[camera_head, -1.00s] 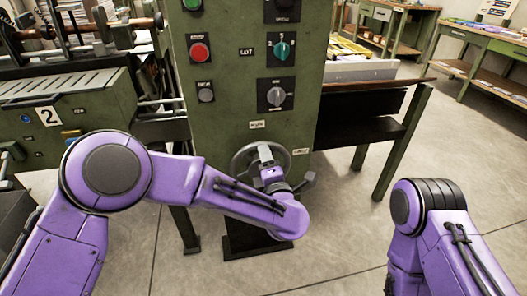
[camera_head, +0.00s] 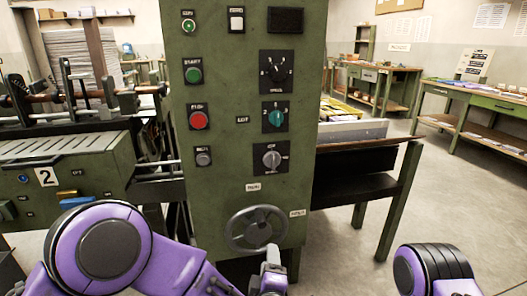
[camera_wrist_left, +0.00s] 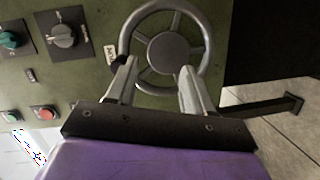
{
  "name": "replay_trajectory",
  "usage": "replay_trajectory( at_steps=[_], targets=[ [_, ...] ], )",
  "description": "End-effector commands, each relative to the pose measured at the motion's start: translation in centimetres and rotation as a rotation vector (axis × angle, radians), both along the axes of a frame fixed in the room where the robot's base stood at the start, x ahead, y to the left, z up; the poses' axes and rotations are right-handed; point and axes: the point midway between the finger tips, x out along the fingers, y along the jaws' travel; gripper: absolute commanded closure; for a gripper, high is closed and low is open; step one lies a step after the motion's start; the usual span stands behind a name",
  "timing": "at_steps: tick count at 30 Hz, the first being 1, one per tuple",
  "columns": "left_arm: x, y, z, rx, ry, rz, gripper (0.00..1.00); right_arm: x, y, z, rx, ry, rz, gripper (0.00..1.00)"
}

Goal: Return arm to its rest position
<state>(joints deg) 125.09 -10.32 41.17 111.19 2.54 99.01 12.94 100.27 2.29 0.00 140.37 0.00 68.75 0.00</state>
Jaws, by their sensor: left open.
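My left arm comes in from the left at the bottom of the head view, purple with a dark round joint. Its gripper (camera_head: 270,262) shows at the bottom middle, in front of and just below the grey handwheel (camera_head: 256,229) on the green control panel. In the left wrist view the two fingers of the left gripper (camera_wrist_left: 158,80) stand apart with nothing between them, and the handwheel (camera_wrist_left: 205,45) lies beyond them. Whether a fingertip touches the rim I cannot tell. My right arm's purple and black joint shows at the bottom right; its gripper is out of view.
The green panel (camera_head: 222,135) carries a green button (camera_head: 193,70), a red button (camera_head: 198,120) and a teal knob (camera_head: 275,115).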

Motion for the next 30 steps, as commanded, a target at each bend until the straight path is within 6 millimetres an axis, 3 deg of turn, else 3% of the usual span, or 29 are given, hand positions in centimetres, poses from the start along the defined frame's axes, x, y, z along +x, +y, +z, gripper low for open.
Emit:
replay_trajectory(
  at_steps=[1, 3, 6, 9, 13, 21, 23, 24, 30],
  targets=[
    [-1.0, 2.3, -3.9, 0.14, 0.089, -0.049, 0.48, 0.0, 0.0, 0.0, 0.0, 0.0, 0.0, 0.48],
    [-3.0, 5.8, -9.1, 0.314, 0.222, -0.119, 0.48, 0.0, 0.0, 0.0, 0.0, 0.0, 0.0, 0.48],
    [-7.0, 11.3, -15.4, 0.505, 0.417, -0.198, 0.48, 0.0, 0.0, 0.0, 0.0, 0.0, 0.0, 0.48],
    [-12.1, 16.6, -20.2, 0.641, 0.61, -0.266, 0.48, 0.0, 0.0, 0.0, 0.0, 0.0, 0.0, 0.48],
    [-18.6, 22.4, -24.0, 0.745, 0.826, -0.321, 0.48, 0.0, 0.0, 0.0, 0.0, 0.0, 0.0, 0.48],
    [-30.2, 31.6, -26.7, 0.826, 1.162, -0.311, 0.48, 0.0, 0.0, 0.0, 0.0, 0.0, 0.0, 0.48],
    [-32.6, 32.3, -27.1, 0.822, 1.223, -0.315, 0.48, 0.0, 0.0, 0.4, 0.0, 0.0, 0.0, 0.48],
    [-31.9, 32.2, -24.1, 0.823, 1.205, -0.312, 0.48, -0.1, 0.0, 3.2, 0.0, 0.001, 0.0, 0.48],
    [-31.7, 32.1, -17.7, 0.822, 1.201, -0.311, 0.48, 0.0, 0.0, 9.6, 0.0, 0.0, 0.0, 0.48]
  ],
)
